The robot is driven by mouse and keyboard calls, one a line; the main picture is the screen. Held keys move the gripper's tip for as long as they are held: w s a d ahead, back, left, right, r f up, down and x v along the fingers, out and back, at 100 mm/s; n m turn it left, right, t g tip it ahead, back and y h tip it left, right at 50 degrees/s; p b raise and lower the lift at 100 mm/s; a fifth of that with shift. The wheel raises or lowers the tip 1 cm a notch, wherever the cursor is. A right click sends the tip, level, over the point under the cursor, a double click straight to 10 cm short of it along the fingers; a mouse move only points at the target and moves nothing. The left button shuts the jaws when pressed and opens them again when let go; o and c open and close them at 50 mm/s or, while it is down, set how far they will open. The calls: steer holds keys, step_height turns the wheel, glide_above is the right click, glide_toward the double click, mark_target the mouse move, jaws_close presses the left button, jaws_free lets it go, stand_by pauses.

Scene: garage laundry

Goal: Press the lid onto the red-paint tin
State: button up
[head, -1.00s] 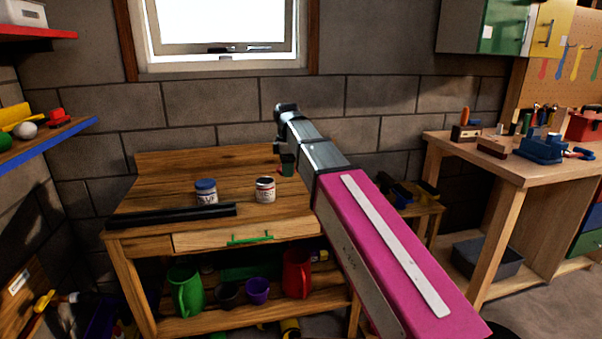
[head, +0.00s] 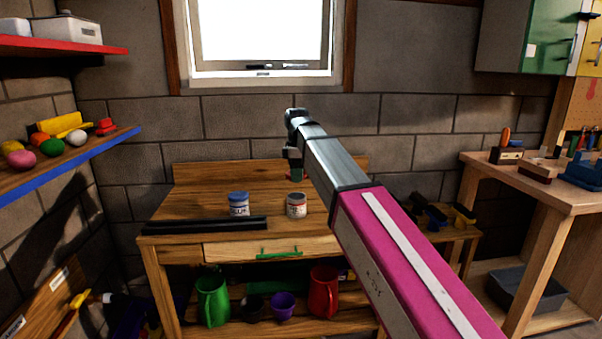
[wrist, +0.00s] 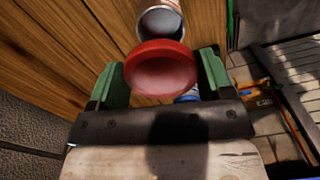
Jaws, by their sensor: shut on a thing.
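The open tin (head: 297,206), with a white label and reddish marking, stands upright on the wooden workbench (head: 190,204). The wrist view shows its open mouth (wrist: 160,22) just beyond the lid. My gripper (head: 295,168) is small and dark in the head view, beyond and above the tin in the picture. In the wrist view my gripper (wrist: 163,78) has its green fingers shut on the round red lid (wrist: 160,68). The lid is held apart from the tin's mouth and hides part of the tin.
A blue-lidded tin (head: 238,205) stands left of the open tin. A long black bar (head: 205,226) lies along the bench's front edge. Green (head: 212,300) and red (head: 323,291) jugs stand on the shelf below. A window (head: 262,40) is behind.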

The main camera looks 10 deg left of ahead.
steer(key=shift+f, duration=2.9)
steer(key=shift+f, duration=0.6)
steer(key=o, duration=0.9)
steer(key=shift+r, duration=0.15)
steer(key=shift+r, duration=3.4)
